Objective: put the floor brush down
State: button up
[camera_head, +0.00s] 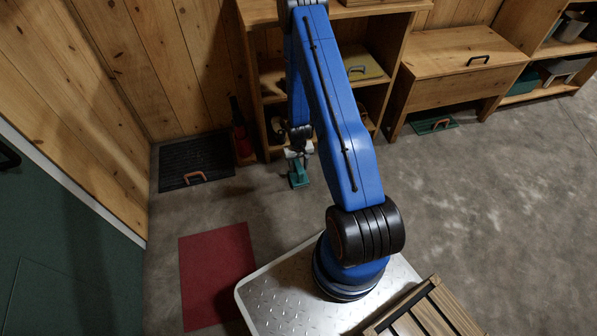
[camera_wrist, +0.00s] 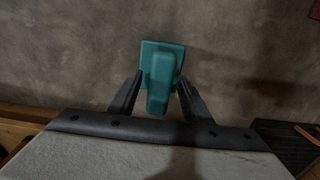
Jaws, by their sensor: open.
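The teal floor brush (camera_head: 299,177) appears to be on the grey floor in front of the wooden shelf. In the wrist view, the brush (camera_wrist: 162,52) has its wider block at the far end and its narrow handle pointing back toward my gripper. My gripper (camera_head: 299,153) is directly above the brush and pointing down. In the wrist view its two fingers are open, one on each side of the handle, with a small gap visible at the near end. The brush's underside is hidden, so its contact with the floor cannot be seen clearly.
A black mat (camera_head: 222,158) with an orange handle (camera_head: 187,178) on it lies left of the brush. A red mat (camera_head: 216,275) lies nearer. The open wooden shelf (camera_head: 262,130) stands close behind. A wooden chest (camera_head: 463,62) stands at right. The floor on the right is clear.

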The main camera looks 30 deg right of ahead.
notch_tip(320, 180, up, 8)
jog(key=shift+f, duration=0.2)
jog(key=a+r+n+t, duration=0.1)
jog(key=a+r, duration=0.2)
jog(key=r, duration=1.2)
jog(key=a+r+t, duration=0.1)
jog(key=a+r, duration=0.2)
jog(key=r, duration=1.1)
jog(key=s+a+r+n+t, duration=0.1)
jog(key=s+a+r, duration=0.3)
jog(key=r, duration=0.5)
jog(key=s+a+r, duration=0.1)
jog(key=s+r, duration=0.5)
jog(key=r, duration=0.2)
jog(key=s+a+r, duration=0.1)
jog(key=s+r, duration=0.2)
jog(key=s, duration=0.3)
jog(key=s+a+r+t, duration=0.1)
jog(key=s+a+r, duration=0.1)
jog(key=s+r, duration=0.2)
jog(key=s+a+r+n, duration=0.1)
jog(key=s+r, duration=0.2)
jog(key=s, duration=0.7)
jog(key=shift+a+r+t, duration=0.4)
jog(key=shift+s, duration=0.1)
